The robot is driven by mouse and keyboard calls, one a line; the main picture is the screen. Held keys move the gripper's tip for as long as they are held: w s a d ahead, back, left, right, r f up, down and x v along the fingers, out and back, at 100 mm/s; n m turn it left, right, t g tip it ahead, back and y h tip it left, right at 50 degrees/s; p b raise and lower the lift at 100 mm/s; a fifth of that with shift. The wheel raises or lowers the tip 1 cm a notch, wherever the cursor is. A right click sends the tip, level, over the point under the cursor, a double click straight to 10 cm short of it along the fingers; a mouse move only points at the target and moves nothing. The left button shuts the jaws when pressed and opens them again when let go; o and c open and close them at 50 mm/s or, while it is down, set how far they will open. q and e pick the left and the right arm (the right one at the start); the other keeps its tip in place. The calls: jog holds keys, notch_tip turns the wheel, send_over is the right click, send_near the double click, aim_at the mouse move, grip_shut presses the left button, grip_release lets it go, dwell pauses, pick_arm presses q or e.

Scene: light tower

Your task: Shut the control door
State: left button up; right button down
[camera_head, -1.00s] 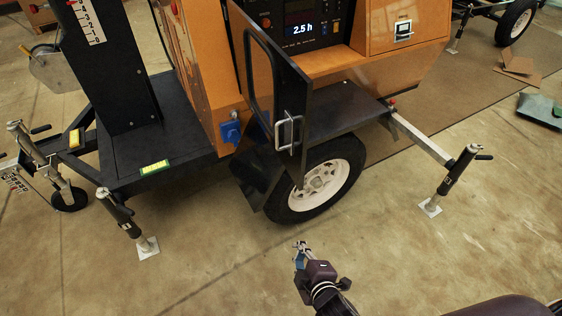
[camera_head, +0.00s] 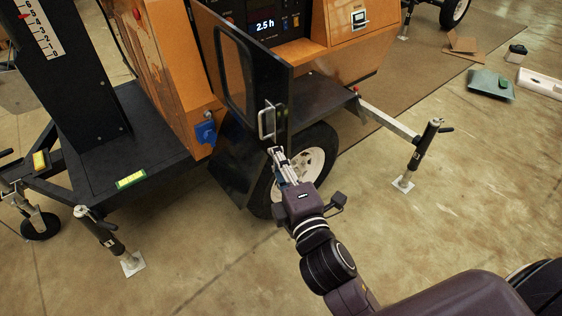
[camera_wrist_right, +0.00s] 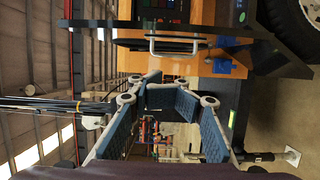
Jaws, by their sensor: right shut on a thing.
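The control door (camera_head: 240,85) is a black framed panel with a dark window, standing swung open from the orange cabinet of the light tower. Its silver U-shaped handle (camera_head: 267,122) is on the outer face near the free edge. My left gripper is not in view.
The control panel (camera_head: 265,25) with its lit display is exposed behind the door. A wheel (camera_head: 308,165) sits below the door, close to my right gripper. An outrigger jack (camera_head: 424,148) stands to the right. The concrete floor in front is mostly clear.

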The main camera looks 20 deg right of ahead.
aim_at(284, 135)
jog(key=shift+w+d+p, duration=0.3)
jog(key=shift+w+d, duration=0.35)
jog(key=shift+w, duration=0.35)
jog(key=shift+w+d+p, duration=0.35)
jog(key=shift+w+d, duration=0.25)
jog(key=shift+w, duration=0.4)
jog(key=shift+w+d+p, duration=0.3)
jog(key=shift+w+d, duration=0.35)
jog(key=shift+w, duration=0.35)
jog(key=shift+d, duration=0.1)
